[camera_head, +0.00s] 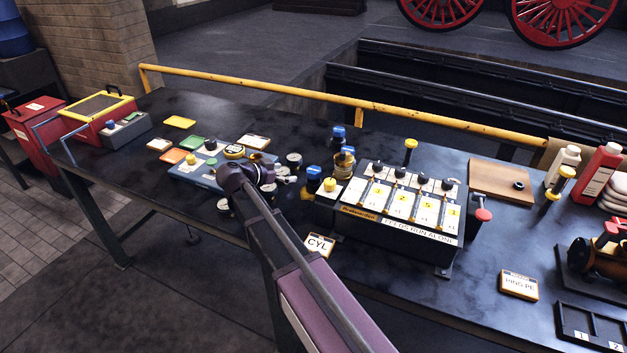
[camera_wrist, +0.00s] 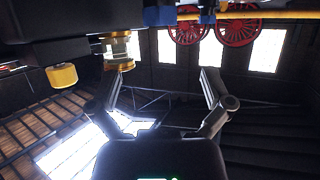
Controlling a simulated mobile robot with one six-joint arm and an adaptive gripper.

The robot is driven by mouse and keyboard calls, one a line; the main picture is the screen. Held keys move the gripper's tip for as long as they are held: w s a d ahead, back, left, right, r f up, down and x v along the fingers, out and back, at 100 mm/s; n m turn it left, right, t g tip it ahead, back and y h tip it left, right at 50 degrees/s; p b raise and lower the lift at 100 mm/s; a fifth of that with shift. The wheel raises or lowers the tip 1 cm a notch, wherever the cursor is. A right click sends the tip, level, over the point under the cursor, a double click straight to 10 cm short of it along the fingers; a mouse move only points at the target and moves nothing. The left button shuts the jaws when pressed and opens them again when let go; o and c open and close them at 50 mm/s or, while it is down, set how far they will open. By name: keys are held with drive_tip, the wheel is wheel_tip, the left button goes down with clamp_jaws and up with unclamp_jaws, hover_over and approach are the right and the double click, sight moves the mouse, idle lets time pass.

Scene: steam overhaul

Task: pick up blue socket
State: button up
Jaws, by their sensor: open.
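Several small blue-topped pieces stand near the left end of the dark control box. One blue piece (camera_head: 338,132) is at the back; another blue piece (camera_head: 313,174) is nearer my gripper. I cannot tell which is the blue socket. In the wrist view two blue shapes, one on the left (camera_wrist: 158,16) and one on the right (camera_wrist: 207,19), show at the top edge. My gripper (camera_wrist: 165,88) is open, with nothing between its fingers. In the head view my gripper (camera_head: 284,181) is low over the bench, left of the nearer blue piece; my arm partly hides it.
A brass-ringed piece (camera_wrist: 118,50) and a yellow knob (camera_wrist: 62,77) are close on the left in the wrist view. The control box (camera_head: 400,225) stands right of my gripper. Cards and round pieces lie to the left. A yellow rail (camera_head: 255,88) runs along the bench's back.

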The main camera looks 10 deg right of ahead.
sight(308, 172)
drive_tip(key=b+x, duration=0.2)
drive_tip(key=x, duration=0.5)
drive_tip(key=shift+s, duration=0.1)
drive_tip(key=shift+f+b+x, duration=0.15)
drive_tip(key=shift+b+x, duration=0.4)
drive_tip(key=shift+x, duration=0.4)
drive_tip(key=shift+f+b+x, duration=0.15)
drive_tip(key=shift+b+x, duration=0.4)
drive_tip(key=shift+x, duration=0.35)
drive_tip(key=shift+w+d+f, duration=0.15)
drive_tip(key=shift+w+d, duration=0.25)
drive_tip(key=shift+d, duration=0.1)
drive_tip(key=c, duration=1.3)
drive_tip(key=shift+c, duration=0.2)
